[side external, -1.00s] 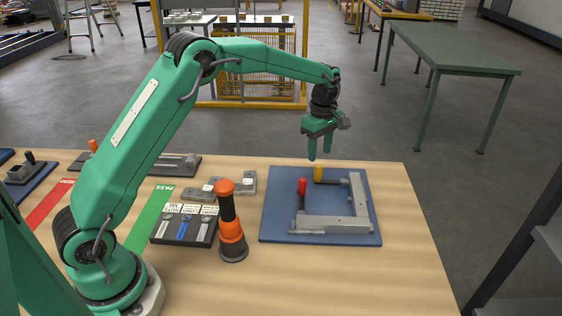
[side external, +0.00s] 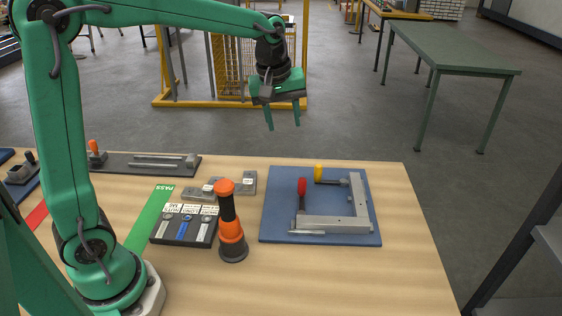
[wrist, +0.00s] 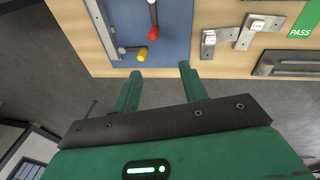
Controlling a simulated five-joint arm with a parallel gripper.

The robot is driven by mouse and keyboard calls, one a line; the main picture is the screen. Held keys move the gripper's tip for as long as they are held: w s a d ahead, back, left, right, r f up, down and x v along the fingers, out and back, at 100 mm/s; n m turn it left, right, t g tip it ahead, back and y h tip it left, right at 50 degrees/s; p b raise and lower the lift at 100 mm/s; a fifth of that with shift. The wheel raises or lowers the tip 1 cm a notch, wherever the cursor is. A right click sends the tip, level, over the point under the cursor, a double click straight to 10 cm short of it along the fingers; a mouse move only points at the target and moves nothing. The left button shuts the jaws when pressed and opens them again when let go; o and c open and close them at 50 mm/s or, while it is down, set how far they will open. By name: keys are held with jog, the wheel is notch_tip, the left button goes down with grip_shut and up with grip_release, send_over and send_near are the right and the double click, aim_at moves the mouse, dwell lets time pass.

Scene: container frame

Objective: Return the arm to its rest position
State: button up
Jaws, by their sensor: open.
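My gripper (side external: 283,118) is green with a dark wrist, and hangs in the air beyond the far edge of the wooden table. Its two fingers are apart with nothing between them. In the wrist view the open fingers (wrist: 160,78) point toward the table edge. The blue plate (side external: 275,222) lies on the table to the right of and nearer than my gripper. On it are a grey L-shaped frame (side external: 335,223), a red-handled clamp (side external: 302,187) and a yellow-handled clamp (side external: 319,174).
An orange and black upright tool (side external: 231,225) stands left of the blue plate. A green PASS strip (side external: 150,218) lies further left. A green table (side external: 455,55) stands behind, across open floor.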

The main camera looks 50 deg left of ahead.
jog(key=s+m+t, duration=0.3)
jog(key=s+m, duration=0.7)
jog(key=s, duration=1.1)
jog(key=shift+s+m, duration=0.3)
jog(key=shift+s, duration=0.05)
